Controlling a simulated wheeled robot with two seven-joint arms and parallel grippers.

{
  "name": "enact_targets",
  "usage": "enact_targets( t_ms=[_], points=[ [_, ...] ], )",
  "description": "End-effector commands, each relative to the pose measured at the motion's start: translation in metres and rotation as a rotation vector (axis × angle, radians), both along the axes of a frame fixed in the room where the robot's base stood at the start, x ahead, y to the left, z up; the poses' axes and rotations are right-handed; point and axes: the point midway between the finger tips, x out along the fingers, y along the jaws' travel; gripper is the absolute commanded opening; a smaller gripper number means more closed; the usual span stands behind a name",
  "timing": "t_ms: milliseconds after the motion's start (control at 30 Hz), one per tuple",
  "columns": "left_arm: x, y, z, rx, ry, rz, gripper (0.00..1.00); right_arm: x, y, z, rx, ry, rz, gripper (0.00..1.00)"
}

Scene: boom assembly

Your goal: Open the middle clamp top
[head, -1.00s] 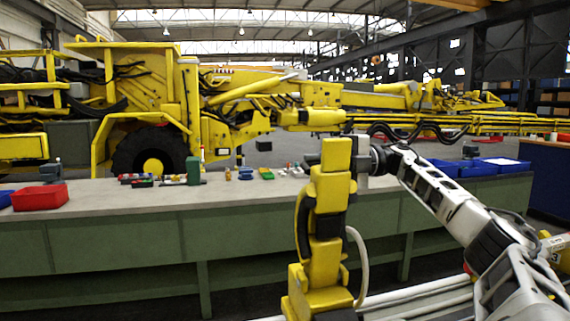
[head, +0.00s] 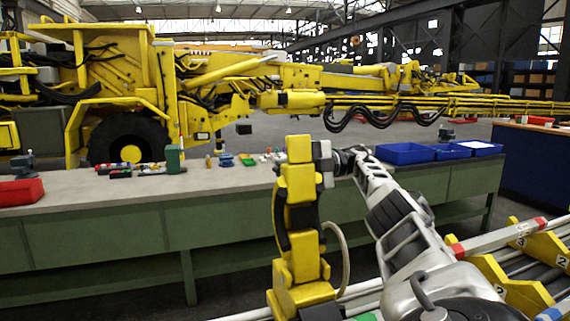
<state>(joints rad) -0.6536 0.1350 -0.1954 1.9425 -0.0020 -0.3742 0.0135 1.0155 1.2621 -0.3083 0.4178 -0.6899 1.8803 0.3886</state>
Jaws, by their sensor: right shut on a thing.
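A tall yellow jointed piece (head: 298,205), which looks like the clamp top, stands nearly upright in the middle of the head view, with dark parts between its yellow blocks. A thin pale hose (head: 345,262) curves beside it. My right gripper (head: 323,164) comes in from the right and is shut on the upper end of this piece. Its fingertips are partly hidden there. My left gripper is not in view.
Long rails with yellow numbered brackets (head: 543,250) lie at the lower right. Behind stands a green workbench (head: 110,235) with small parts, a red bin (head: 20,192) and blue bins (head: 405,153). A large yellow machine (head: 150,90) fills the back left.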

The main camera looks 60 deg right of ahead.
Motion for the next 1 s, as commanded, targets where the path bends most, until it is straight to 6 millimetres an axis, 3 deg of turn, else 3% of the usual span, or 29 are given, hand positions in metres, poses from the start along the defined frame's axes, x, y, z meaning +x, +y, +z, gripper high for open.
enact_targets(
  t_ms=[500, 533, 600, 1000],
  points=[
    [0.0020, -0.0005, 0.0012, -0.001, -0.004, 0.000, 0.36, -0.0010, -0.0029, 0.0006, 0.005, 0.002, -0.007, 0.00],
    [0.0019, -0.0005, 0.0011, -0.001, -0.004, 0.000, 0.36, -0.0010, -0.0029, 0.0006, 0.005, 0.002, -0.007, 0.21],
    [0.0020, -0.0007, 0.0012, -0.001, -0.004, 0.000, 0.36, -0.0009, -0.0029, 0.0004, 0.005, 0.002, -0.007, 0.34],
    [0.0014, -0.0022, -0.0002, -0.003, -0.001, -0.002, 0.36, -0.0005, -0.0021, 0.0059, 0.003, 0.002, -0.003, 0.34]
  ],
)
